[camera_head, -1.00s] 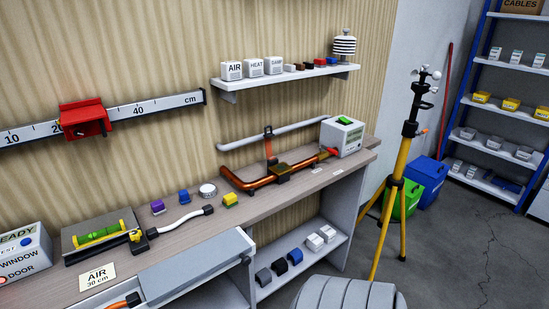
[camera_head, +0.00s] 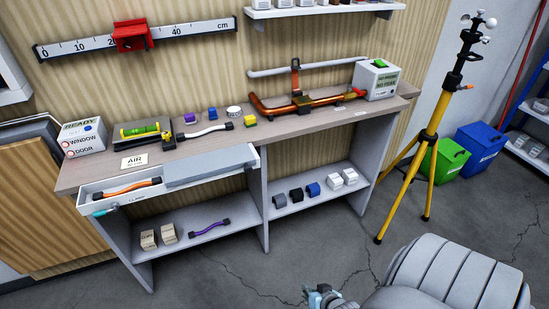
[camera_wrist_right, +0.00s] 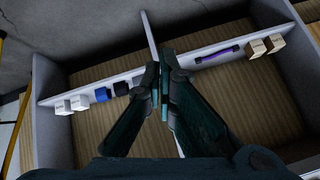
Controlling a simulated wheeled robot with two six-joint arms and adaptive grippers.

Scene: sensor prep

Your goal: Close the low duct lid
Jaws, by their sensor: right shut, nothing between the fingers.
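The low duct (camera_head: 88,206) is a white open trough along the front edge of the bench, seen in the head view. Its grey lid (camera_head: 213,164) covers the right part. The left part is open and shows an orange cable (camera_head: 127,188) with black ends. My right gripper (camera_head: 320,296) is at the bottom edge of the head view, in front of and well below the duct, apart from it. In the right wrist view my right gripper (camera_wrist_right: 160,92) is shut and empty before the lower shelf. I cannot make out the lid there. My left gripper is not in view.
The lower shelf (camera_head: 208,229) carries beige blocks (camera_head: 148,239), a purple cable (camera_head: 209,227) and several dark, blue and white blocks. A vertical divider (camera_head: 263,205) splits it. A yellow tripod (camera_head: 421,145) stands right of the bench. Floor before the bench is clear.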

